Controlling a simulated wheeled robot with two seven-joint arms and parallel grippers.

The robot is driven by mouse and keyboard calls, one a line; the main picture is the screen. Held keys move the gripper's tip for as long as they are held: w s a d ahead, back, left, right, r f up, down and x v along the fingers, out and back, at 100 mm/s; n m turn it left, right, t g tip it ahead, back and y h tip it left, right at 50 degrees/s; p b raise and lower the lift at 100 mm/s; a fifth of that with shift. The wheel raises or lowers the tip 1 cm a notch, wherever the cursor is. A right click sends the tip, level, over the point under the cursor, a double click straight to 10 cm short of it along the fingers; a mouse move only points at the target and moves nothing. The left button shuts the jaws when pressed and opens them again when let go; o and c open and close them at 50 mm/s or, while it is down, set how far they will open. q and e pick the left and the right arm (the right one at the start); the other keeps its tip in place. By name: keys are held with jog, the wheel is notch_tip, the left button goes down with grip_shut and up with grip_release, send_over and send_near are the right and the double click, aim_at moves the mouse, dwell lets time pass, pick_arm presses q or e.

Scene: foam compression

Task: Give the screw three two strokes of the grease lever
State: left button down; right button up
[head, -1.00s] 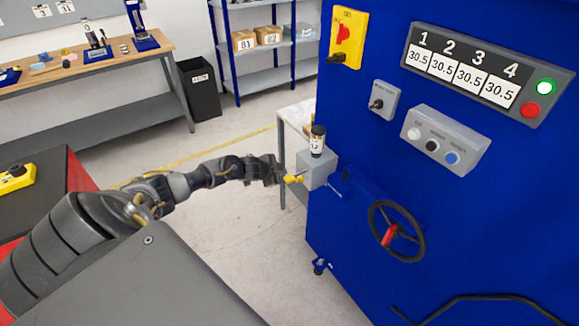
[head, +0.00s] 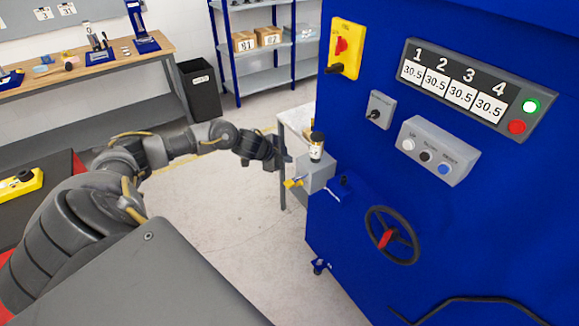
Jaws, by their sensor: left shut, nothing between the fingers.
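A grey grease unit (head: 316,177) sits on the left edge of the blue machine, with a dark-capped, pale-labelled cylinder (head: 316,150) upright on it. A yellow lever (head: 294,183) sticks out at the unit's lower left. My left gripper (head: 281,161) is shut and empty, just up and left of the lever, and looks apart from it. The number display (head: 468,85) reads 30.5 under each of 1, 2, 3 and 4. My right gripper is out of view.
A handwheel (head: 394,235) and a button box (head: 438,150) are on the blue machine (head: 345,255). A pale table (head: 294,122) stands behind the grease unit. A black bin (head: 200,92) and shelves are at the back. The floor between is clear.

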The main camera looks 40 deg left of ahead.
pick_arm(q)
jog(key=b, duration=0.6)
send_over(288, 183)
jog(key=f, duration=0.6)
jog(key=shift+s+a+f, duration=0.1)
jog(key=shift+s, duration=0.2)
jog(key=shift+f+b, duration=0.75)
jog(key=shift+f, duration=0.45)
jog(key=shift+f, duration=0.1)
jog(key=shift+f, duration=0.3)
jog(key=shift+f+b, duration=0.95)
jog(key=shift+f, duration=0.4)
dwell(1.2)
jog(key=shift+r, duration=0.1)
dwell(0.5)
jog(key=shift+r+p, duration=1.65)
jog(key=shift+p, duration=0.25)
jog(key=shift+r, duration=0.1)
